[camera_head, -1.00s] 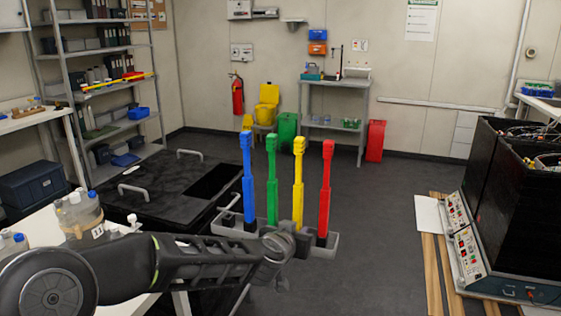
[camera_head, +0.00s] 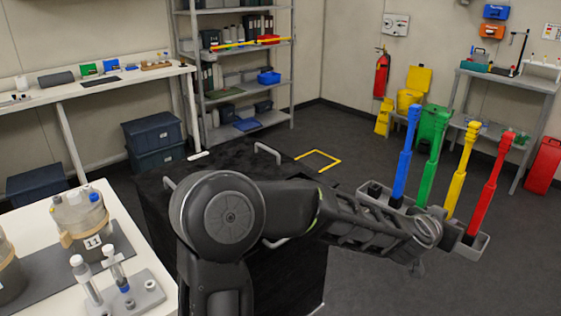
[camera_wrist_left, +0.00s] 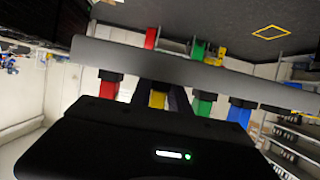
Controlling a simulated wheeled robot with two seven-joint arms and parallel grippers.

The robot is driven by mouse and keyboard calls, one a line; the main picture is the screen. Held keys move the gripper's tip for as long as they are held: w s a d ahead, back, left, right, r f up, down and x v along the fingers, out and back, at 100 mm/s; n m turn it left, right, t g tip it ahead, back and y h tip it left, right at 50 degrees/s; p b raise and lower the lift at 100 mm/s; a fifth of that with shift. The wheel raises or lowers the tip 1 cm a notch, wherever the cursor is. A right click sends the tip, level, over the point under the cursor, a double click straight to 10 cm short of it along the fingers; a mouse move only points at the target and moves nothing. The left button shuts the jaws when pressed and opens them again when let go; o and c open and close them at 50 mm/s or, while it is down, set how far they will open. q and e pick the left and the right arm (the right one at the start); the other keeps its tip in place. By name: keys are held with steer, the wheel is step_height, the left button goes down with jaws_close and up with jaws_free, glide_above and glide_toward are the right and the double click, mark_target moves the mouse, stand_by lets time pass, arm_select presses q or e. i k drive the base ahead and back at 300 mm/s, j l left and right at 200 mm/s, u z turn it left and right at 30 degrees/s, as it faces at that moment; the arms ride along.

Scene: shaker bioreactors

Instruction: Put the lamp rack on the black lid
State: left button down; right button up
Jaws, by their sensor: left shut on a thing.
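The lamp rack (camera_head: 479,248) is a grey tray with upright blue, green, yellow and red lamps. My left gripper (camera_head: 428,232) is shut on the rack and holds it in the air over the dark floor, to the right of the lid; the lamps lean a little right in the head view. In the left wrist view, the rack's grey bar (camera_wrist_left: 215,72) crosses in front of the gripper (camera_wrist_left: 165,98). The black lid (camera_head: 228,160) has pale handles and lies behind my left arm, which hides much of it. My right gripper is not in view.
A white table (camera_head: 150,250) with jars (camera_head: 80,218) and a tube stand (camera_head: 140,296) is at the front left. Shelves (camera_head: 240,80) stand behind the lid. A yellow square outline (camera_head: 318,160) marks the floor. Open floor lies around the rack.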

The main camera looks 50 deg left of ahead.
mark_target(227, 168)
steer(key=i+u, duration=0.2)
steer(key=i, duration=0.5)
steer(key=i+l+u, duration=0.2)
steer(key=i, duration=0.5)
steer(key=i+u, duration=0.25)
steer(key=u, duration=0.2)
steer(key=i+u, duration=0.25)
steer(key=u, duration=0.2)
steer(key=i+l+u, duration=0.1)
steer(key=i+u, duration=0.15)
steer(key=u, duration=0.2)
steer(key=i+u, duration=0.2)
steer(key=u, duration=0.15)
steer(key=i+l+u, duration=0.1)
steer(key=u, duration=0.3)
steer(key=i+l+u, duration=0.2)
steer(key=u, duration=0.15)
steer(key=i, duration=0.05)
